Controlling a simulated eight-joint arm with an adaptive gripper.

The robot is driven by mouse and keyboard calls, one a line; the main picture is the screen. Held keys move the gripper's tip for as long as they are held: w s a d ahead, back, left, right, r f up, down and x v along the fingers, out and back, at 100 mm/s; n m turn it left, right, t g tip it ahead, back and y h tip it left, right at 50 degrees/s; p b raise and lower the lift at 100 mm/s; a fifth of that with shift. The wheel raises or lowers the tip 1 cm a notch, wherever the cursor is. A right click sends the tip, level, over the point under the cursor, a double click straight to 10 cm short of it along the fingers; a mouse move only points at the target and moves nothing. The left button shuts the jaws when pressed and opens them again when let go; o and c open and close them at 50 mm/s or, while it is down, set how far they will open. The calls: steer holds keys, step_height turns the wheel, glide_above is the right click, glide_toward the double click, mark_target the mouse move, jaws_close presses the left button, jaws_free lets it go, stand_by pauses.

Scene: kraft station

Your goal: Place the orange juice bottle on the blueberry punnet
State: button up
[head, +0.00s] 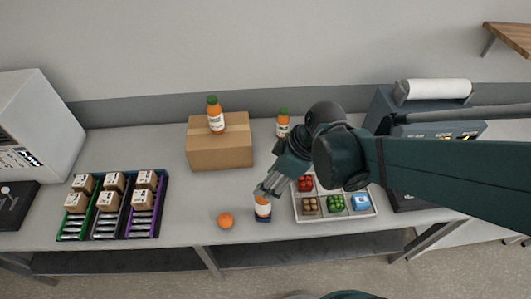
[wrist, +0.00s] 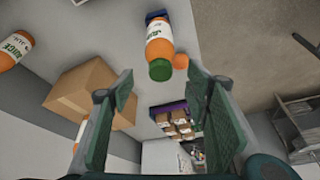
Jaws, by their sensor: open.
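An orange juice bottle (head: 262,204) stands upright near the table's front edge, on a small dark blue thing (head: 262,218) that looks like the blueberry punnet. Most of the punnet is hidden under the bottle. In the wrist view the bottle (wrist: 160,48) shows its green cap towards me, with the dark blue punnet (wrist: 156,16) at its base. My gripper (head: 266,190) is just above the bottle in the head view. In the wrist view its fingers (wrist: 175,95) are wide apart and empty, and the bottle is beyond them, not between them.
One juice bottle (head: 215,117) stands on a cardboard box (head: 220,152), another (head: 283,123) behind it to the right. An orange (head: 225,221) lies left of the punnet. A divided produce tray (head: 335,217) is close on the right. Coloured racks (head: 110,235) with small boxes stand left.

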steer(key=shift+d+r, duration=0.1)
steer(key=shift+r, duration=0.15)
steer(key=shift+d, duration=0.1)
stand_by(0.6)
steer(key=d+r+m+t+h, duration=0.4)
steer(key=d+r+m+t, duration=0.1)
steer(key=d+r+m, duration=0.8)
steer(key=d, duration=0.3)
steer(key=shift+s+d+r+t, duration=0.2)
steer(key=shift+s+t, duration=0.1)
steer(key=shift+t, duration=0.1)
